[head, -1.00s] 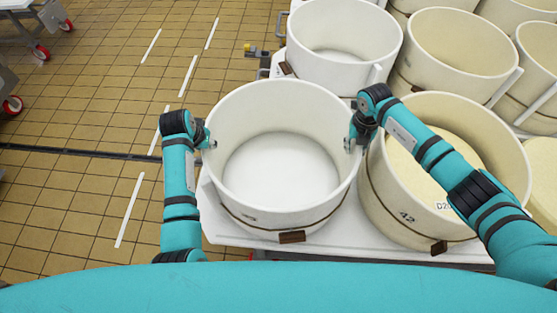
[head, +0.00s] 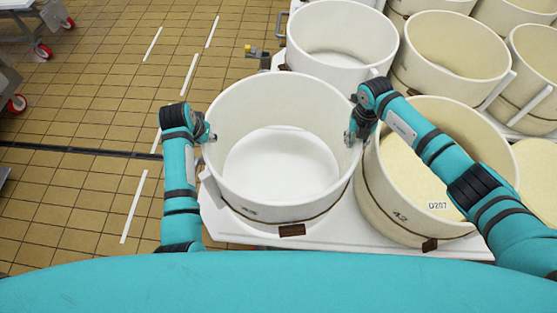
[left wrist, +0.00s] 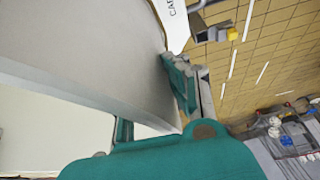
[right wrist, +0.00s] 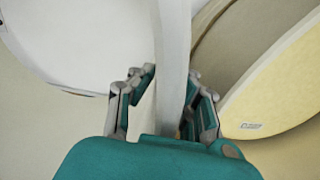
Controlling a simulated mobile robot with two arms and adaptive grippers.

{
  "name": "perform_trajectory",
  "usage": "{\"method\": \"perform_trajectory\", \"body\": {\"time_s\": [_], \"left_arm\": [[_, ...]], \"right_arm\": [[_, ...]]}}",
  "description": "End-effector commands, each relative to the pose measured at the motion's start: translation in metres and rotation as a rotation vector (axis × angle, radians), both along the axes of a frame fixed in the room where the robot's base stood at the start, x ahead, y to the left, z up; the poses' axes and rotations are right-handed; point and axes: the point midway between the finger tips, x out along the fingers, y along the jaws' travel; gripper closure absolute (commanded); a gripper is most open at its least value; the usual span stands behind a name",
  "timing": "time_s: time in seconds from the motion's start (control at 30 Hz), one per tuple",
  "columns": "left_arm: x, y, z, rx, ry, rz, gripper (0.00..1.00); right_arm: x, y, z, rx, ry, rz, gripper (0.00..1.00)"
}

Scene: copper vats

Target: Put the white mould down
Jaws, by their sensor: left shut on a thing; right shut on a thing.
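The white mould (head: 285,200) is a large round open tub with a pale floor, a dark band and a brown clip near its base. It is upright over the white table (head: 225,232), near its left end; I cannot tell whether its base touches. My left gripper (head: 207,136) is shut on its left rim, and the wall runs between the fingers in the left wrist view (left wrist: 153,106). My right gripper (head: 352,135) is shut on its right rim, with the wall (right wrist: 173,40) between the fingers in the right wrist view. The underside is hidden.
A mould marked 42 (head: 376,195), holding a cheese (head: 410,185), stands close on the right, partly behind my right arm. Another white mould (head: 342,60) stands close behind. More moulds fill the back right.

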Motion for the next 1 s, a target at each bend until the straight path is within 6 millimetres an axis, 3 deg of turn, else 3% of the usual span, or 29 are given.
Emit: {"method": "perform_trajectory", "body": {"time_s": [0.67, 1.0], "left_arm": [[0.001, -0.002, -0.004, -0.004, -0.005, -0.003, 1.00], [-0.007, -0.003, 0.020, -0.004, -0.006, -0.003, 1.00]], "right_arm": [[0.001, 0.003, -0.003, 0.006, -0.005, 0.002, 1.00], [-0.006, 0.003, 0.021, 0.007, -0.007, 0.003, 1.00]]}}
